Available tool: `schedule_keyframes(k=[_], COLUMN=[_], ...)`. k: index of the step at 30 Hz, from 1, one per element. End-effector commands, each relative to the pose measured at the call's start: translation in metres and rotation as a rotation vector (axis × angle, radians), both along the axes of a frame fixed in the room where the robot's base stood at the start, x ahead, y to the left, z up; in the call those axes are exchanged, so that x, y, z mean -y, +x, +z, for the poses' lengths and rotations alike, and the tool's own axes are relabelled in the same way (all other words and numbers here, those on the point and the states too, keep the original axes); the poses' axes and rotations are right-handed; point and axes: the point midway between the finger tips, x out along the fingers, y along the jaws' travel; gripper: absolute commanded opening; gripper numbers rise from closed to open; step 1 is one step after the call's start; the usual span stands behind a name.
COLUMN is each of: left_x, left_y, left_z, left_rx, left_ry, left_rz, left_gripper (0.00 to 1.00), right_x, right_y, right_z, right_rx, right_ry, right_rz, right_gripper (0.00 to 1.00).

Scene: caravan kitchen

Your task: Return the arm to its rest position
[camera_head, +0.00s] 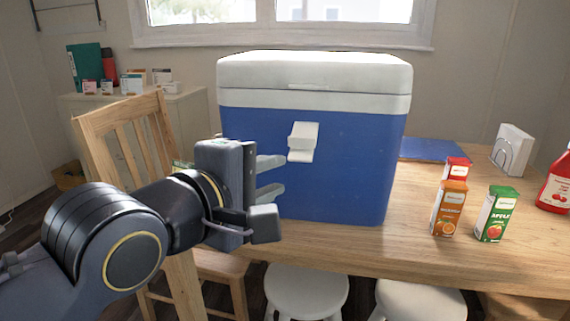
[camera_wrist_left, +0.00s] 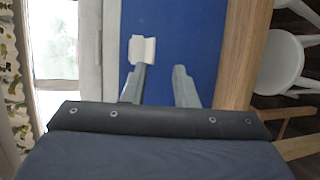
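My left gripper (camera_head: 270,177) reaches in from the left in the head view, in front of the left part of the blue cooler's front. Its fingers are apart with nothing between them. In the left wrist view the left gripper (camera_wrist_left: 162,85) also shows its two fingers spread and empty, pointing at the blue cooler wall. The cooler (camera_head: 340,165) stands on the wooden table with its white lid (camera_head: 315,80) down. A white latch (camera_head: 302,141) sits on its front, just beyond the fingers; I cannot tell whether they touch. My right gripper is not in view.
An orange juice carton (camera_head: 449,208), a green apple carton (camera_head: 496,214) and a red carton (camera_head: 457,170) stand on the table (camera_head: 420,250) right of the cooler. A ketchup bottle (camera_head: 556,185) and napkin holder (camera_head: 512,149) are farther right. A wooden chair (camera_head: 125,125) stands behind my arm; white stools (camera_head: 307,290) are below.

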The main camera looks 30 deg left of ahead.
Motion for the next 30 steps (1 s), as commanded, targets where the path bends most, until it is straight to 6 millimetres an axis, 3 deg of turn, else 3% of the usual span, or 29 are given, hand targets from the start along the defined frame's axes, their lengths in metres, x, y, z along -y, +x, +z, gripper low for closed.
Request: schedule_keyframes(k=[6, 22, 26, 30], left_x=[-0.001, -0.002, -0.008, -0.015], left_y=[-0.012, -0.011, -0.008, -0.013], left_z=[0.003, -0.004, -0.048, -0.132], left_rx=[0.001, -0.013, -0.11, -0.285], left_ry=[0.0, 0.024, 0.172, 0.454], left_rz=[-0.001, -0.007, -0.059, -0.231], left_gripper=[0.26, 0.26, 0.26, 0.26], right_x=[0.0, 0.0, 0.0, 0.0], right_y=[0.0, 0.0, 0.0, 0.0], right_z=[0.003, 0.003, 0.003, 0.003], right_rx=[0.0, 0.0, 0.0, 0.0], right_ry=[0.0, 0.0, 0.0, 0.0], right_rz=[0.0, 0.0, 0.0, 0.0], right_gripper=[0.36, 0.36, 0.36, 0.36])
